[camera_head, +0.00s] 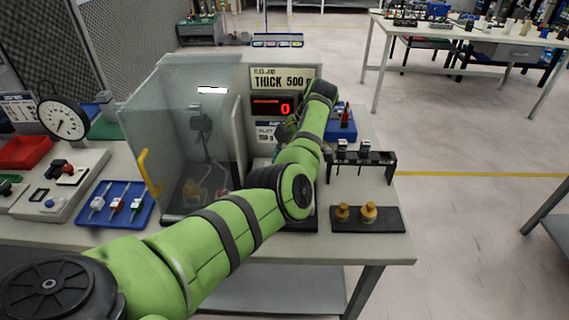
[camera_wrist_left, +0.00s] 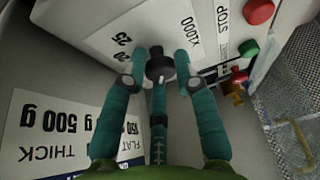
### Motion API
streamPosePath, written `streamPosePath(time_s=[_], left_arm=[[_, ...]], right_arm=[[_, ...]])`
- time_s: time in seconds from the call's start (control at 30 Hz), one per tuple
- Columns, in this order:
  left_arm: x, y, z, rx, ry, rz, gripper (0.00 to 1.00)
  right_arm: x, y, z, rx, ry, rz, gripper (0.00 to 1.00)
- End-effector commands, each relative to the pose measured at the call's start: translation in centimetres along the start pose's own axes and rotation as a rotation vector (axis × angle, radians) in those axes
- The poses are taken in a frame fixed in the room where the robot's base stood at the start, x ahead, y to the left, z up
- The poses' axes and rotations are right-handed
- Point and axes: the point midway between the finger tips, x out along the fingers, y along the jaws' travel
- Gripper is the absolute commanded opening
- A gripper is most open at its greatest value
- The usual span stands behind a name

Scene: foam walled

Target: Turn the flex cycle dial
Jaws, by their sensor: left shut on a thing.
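The dial (camera_wrist_left: 160,66) is a small black round knob on the pale panel (camera_wrist_left: 120,30) in the left wrist view. Printed marks, "25" and "X1000" among them, lie around it. My left gripper (camera_wrist_left: 161,76) has teal fingers closed around the dial from several sides. In the head view my green left arm reaches across to the machine, and it hides the dial and most of the gripper. The machine's red display (camera_head: 273,106) reads 0 above the arm. My right gripper is in neither view.
A clear guard (camera_head: 165,110) with a yellow handle (camera_head: 150,172) stands left of the arm. A black rack (camera_head: 360,165) and a black tray (camera_head: 368,219) with brass weights are to the right. A red button (camera_wrist_left: 258,11) and a green button (camera_wrist_left: 249,48) sit near the dial.

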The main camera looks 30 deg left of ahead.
Motion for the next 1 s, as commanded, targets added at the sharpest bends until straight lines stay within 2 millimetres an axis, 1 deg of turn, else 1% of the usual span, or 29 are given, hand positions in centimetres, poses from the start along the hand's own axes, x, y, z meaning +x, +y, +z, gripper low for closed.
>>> streamPosePath(time_s=[0.03,0.27,0.3,0.33,0.63,0.73,0.87,1.0], left_arm=[[-0.3,0.3,-0.6,-0.014,0.008,0.009,0.0],[-0.3,0.3,-0.6,-0.013,0.008,0.009,0.0],[-0.3,0.3,-0.6,-0.013,0.008,0.009,0.42],[-0.3,0.3,-0.6,-0.012,0.008,0.008,0.52],[-0.1,0.1,-0.2,-0.004,0.004,0.003,0.52],[-0.5,0.1,-0.2,-0.003,0.003,0.003,0.52],[-2.1,0.1,-0.2,-0.003,0.002,0.004,0.52],[-5.1,0.1,-0.3,-0.003,0.002,0.007,0.52]], right_arm=[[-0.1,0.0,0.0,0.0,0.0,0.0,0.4],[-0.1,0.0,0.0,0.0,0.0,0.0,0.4],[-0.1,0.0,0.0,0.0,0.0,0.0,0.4],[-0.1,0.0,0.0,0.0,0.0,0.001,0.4],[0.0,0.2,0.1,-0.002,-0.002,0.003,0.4],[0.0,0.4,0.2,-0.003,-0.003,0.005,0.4],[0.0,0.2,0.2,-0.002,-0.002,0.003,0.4],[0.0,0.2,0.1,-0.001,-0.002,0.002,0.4]])
